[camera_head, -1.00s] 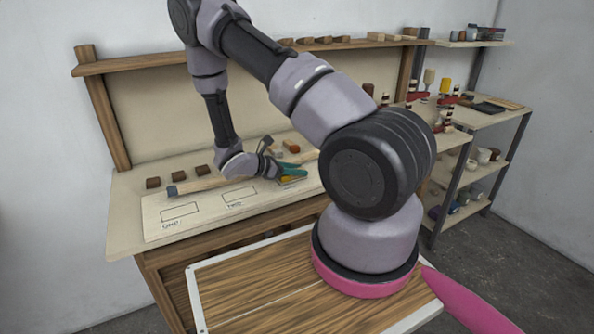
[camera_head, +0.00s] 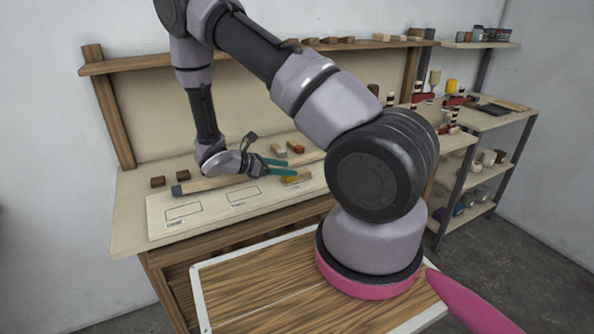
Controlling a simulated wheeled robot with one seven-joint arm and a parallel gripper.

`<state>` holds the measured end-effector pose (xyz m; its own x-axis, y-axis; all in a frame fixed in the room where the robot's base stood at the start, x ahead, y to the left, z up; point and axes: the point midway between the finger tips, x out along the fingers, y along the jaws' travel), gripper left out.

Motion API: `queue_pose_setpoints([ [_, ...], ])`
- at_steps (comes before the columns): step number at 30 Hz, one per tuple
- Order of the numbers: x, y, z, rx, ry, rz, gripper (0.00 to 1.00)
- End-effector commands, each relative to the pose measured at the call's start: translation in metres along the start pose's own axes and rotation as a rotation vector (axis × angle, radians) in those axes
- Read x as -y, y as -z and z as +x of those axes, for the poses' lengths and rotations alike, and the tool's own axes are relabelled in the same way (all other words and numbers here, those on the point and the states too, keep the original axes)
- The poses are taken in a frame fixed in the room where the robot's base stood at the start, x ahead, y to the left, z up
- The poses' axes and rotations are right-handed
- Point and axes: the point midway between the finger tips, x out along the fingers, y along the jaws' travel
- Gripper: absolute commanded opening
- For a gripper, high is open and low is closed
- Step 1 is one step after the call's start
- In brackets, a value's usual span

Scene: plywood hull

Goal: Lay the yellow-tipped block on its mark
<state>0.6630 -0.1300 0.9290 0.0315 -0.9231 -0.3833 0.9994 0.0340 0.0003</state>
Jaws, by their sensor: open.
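A small block with yellow on it (camera_head: 299,178) lies at the right part of the pale board (camera_head: 215,203), just beyond my fingertips. It looks like the yellow-tipped block; its far side and any outline under it are hard to make out. Two outlined marks with small labels show on the board: the left one (camera_head: 184,212) and the middle one (camera_head: 243,195), both bare. My gripper (camera_head: 282,167) is open, its teal fingers pointing right, close above the board. I see nothing between the fingers. Whether one finger touches the yellow block I cannot tell.
A long pale bar with a blue-grey end (camera_head: 178,191) lies along the back of the board. Behind are an orange-red-tipped block (camera_head: 296,147), a pale block (camera_head: 279,151) and dark blocks (camera_head: 158,181). A shelf unit (camera_head: 480,125) stands right.

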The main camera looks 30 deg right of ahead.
Motion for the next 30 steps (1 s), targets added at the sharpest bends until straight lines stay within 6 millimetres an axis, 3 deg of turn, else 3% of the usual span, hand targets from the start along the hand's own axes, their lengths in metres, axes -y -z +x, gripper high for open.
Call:
queue_pose_setpoints([
  [6,-0.001,0.000,-0.040,0.000,-0.002,0.002,0.67],
  [17,0.000,-0.005,-0.056,-0.011,0.010,0.018,0.67],
  [20,0.003,-0.022,-0.060,-0.058,0.047,0.087,0.67],
  [30,0.043,-0.130,-0.099,-0.405,0.325,0.608,0.67],
])
